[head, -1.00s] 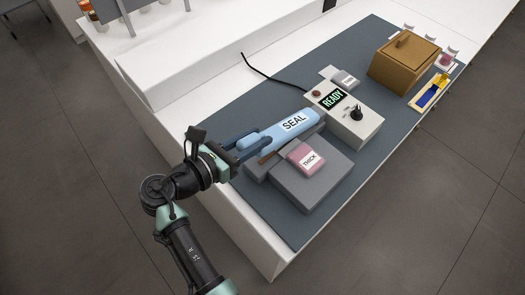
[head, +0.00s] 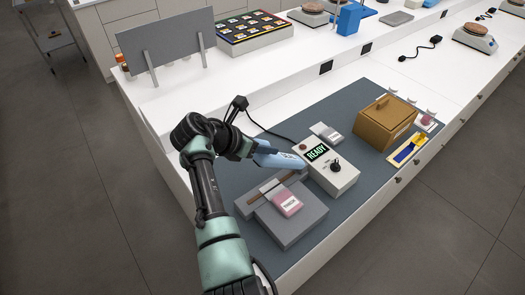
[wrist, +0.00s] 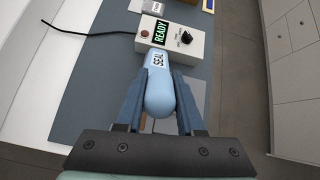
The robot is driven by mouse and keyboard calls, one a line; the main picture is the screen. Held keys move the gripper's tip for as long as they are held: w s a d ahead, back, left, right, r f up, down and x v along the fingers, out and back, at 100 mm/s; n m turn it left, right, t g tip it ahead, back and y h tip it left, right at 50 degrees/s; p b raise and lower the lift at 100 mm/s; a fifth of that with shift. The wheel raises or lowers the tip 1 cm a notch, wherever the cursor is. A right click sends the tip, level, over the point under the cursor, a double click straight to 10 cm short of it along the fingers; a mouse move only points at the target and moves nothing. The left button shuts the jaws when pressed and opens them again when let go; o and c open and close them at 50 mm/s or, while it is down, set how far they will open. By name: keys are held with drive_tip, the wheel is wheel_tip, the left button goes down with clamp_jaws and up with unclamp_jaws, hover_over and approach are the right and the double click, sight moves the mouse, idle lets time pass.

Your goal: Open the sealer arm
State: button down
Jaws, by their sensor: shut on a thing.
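The light blue sealer arm (head: 281,159), marked SEAL, is raised and tilted above the grey sealer base (head: 292,222). It also shows in the wrist view (wrist: 160,88), between my fingers. My gripper (head: 258,152) is shut on the free end of the sealer arm; it also shows in the wrist view (wrist: 160,98). The sealer's control box (head: 333,172) has a READY display and a black knob. A brown strip (head: 268,189) is exposed on the base. A pink packet marked THICK (head: 286,203) lies on the base.
A brown lidded box (head: 386,124), a yellow tray with a blue tool (head: 407,149) and a grey labelled packet (head: 326,132) are on the dark mat. A black cable (head: 262,128) runs behind the sealer. A grey panel (head: 166,50) stands on the raised shelf.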

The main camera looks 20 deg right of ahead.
drive_tip(key=shift+w+d+r, duration=0.1)
drive_tip(key=shift+d+r, duration=0.1)
drive_tip(key=c, duration=0.5)
unclamp_jaws()
drive_tip(key=shift+a, duration=0.1)
drive_tip(key=b+v, duration=0.2)
drive_tip(key=v, duration=1)
drive_tip(key=shift+a+r+b, duration=0.15)
drive_tip(key=shift+r+b, duration=0.15)
drive_tip(key=shift+r, duration=0.05)
